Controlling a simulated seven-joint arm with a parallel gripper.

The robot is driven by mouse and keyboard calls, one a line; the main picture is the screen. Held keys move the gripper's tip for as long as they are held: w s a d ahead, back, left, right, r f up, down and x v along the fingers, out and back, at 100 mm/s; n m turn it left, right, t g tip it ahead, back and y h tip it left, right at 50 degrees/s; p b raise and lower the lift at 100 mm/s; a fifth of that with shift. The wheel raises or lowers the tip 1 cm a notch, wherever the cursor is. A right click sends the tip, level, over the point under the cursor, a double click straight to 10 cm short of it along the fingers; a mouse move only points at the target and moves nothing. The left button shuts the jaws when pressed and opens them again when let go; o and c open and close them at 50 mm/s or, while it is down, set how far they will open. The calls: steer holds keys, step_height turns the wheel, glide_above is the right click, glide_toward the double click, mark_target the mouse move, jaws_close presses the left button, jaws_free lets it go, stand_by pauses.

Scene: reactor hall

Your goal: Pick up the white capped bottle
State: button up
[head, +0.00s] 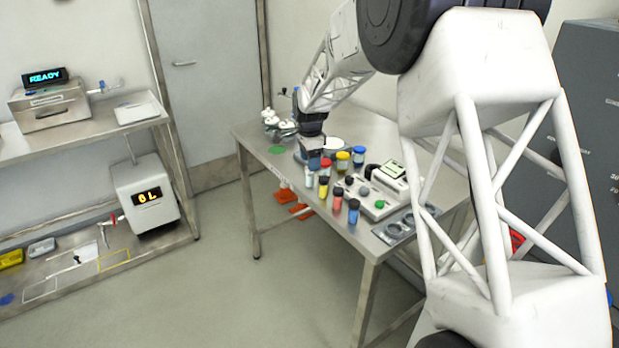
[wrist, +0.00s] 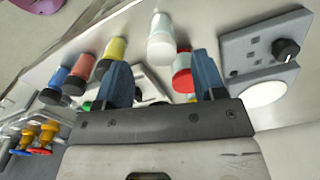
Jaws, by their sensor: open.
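The white capped bottle (wrist: 161,38) stands upright on the steel table, at the top middle of the wrist view. In the head view it shows as a small pale bottle (head: 310,178) just below my gripper (head: 314,160). In the wrist view my gripper (wrist: 163,82) has its two blue fingers spread apart with nothing held between them. The bottle lies in line with the gap, beyond the fingertips. A red-capped bottle (wrist: 182,78) stands close to it, partly behind the right finger.
A yellow bottle (wrist: 113,49), a red bottle (wrist: 82,68) and a blue bottle (wrist: 57,77) stand in a row beside it. A grey device with a knob (wrist: 287,49) and white disc is on the other side. Yellow-capped (head: 343,156) and blue-capped (head: 359,152) bottles stand behind.

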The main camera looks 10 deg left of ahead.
mark_target(310, 177)
steer(key=shift+f, duration=0.1)
steer(key=shift+a+f, duration=0.2)
steer(key=shift+f, duration=2.3)
steer(key=c, duration=1)
